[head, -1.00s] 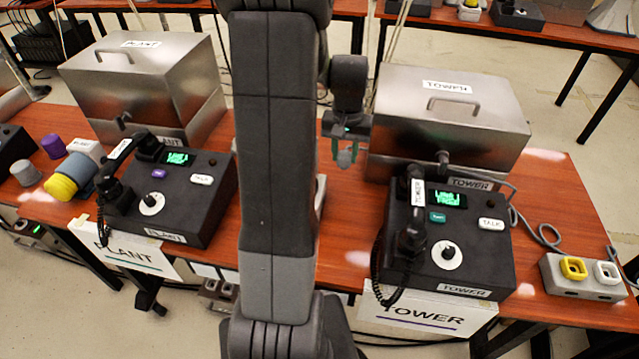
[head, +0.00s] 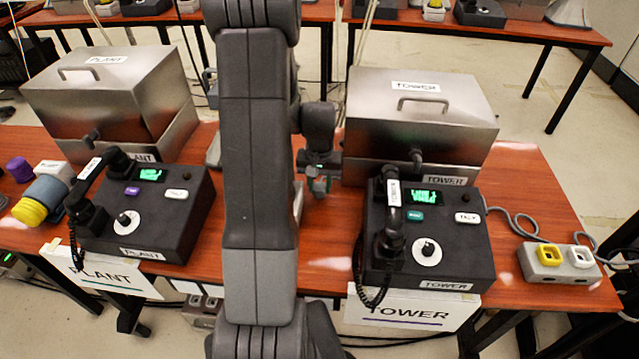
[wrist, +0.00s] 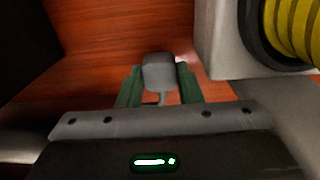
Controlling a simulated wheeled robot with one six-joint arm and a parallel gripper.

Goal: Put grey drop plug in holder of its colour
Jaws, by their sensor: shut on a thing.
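My gripper (head: 319,184) is over the wooden table between the two consoles, just left of the TOWER metal box. In the wrist view its green fingers (wrist: 159,84) are shut on the grey drop plug (wrist: 159,71), a small rounded grey block. The plug is mostly hidden by the fingers in the head view. A pale grey block (head: 556,274) at the far right of the table carries a yellow socket (head: 549,254) and a white one (head: 581,257). I cannot make out a grey-marked holder.
The TOWER console (head: 430,240) and PLANT console (head: 150,220) stand at the table front, with metal boxes (head: 420,110) behind. A yellow-ended cylinder (head: 30,210) and a purple plug (head: 19,169) are at the left. A yellow ribbed part (wrist: 290,30) is close at the wrist view's right.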

